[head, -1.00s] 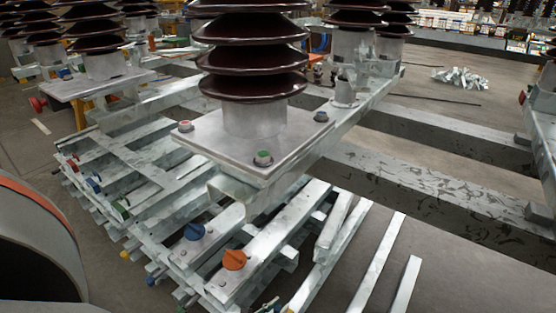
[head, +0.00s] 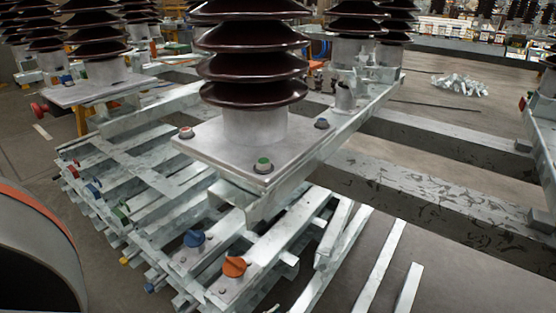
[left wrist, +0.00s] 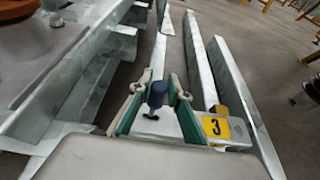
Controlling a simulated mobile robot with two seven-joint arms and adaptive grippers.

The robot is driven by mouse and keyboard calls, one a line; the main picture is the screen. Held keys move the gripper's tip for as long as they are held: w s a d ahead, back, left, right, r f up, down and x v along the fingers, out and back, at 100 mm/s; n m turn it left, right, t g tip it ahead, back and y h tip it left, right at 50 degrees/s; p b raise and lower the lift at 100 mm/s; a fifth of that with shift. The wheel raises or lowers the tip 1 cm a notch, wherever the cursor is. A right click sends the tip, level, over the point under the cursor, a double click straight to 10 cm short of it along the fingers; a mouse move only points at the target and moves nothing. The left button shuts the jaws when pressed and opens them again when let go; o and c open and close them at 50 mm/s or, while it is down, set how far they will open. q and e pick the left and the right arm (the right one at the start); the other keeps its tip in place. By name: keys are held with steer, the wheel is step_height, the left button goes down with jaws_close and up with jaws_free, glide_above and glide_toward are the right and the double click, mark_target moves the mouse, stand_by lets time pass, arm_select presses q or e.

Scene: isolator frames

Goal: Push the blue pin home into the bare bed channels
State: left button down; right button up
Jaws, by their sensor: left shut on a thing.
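My left gripper (left wrist: 160,84) shows in the left wrist view, its green-lined fingers closed around a dark blue pin (left wrist: 156,96). The pin stands between the fingers, above a pale steel bar; I cannot tell whether its lower end touches the metal. In the head view, bare galvanised channels (head: 284,237) lie in a lattice below the insulator plate. A blue knob-headed pin (head: 194,238) and an orange one (head: 234,266) sit on channels at the front. No gripper shows in the head view, and my right gripper is in neither view.
A brown ribbed insulator (head: 254,65) stands on a bolted plate (head: 215,150) above the channels. Loose bars (head: 380,265) lie at the front right. Bare floor (head: 470,275) shows beyond them.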

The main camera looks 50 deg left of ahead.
arm_select(q)
steer(key=shift+f, duration=1.1)
stand_by(0.3)
steer(key=shift+f, duration=0.3)
steer(key=shift+f, duration=0.85)
steer(key=shift+f, duration=0.3)
steer(key=shift+f, duration=0.75)
steer(key=c, duration=1.8)
jaws_free()
steer(key=shift+s, duration=0.15)
steer(key=v, duration=1.1)
steer(key=shift+s+d+r, duration=0.15)
steer(key=shift+s+r, duration=0.1)
steer(key=shift+s, duration=0.05)
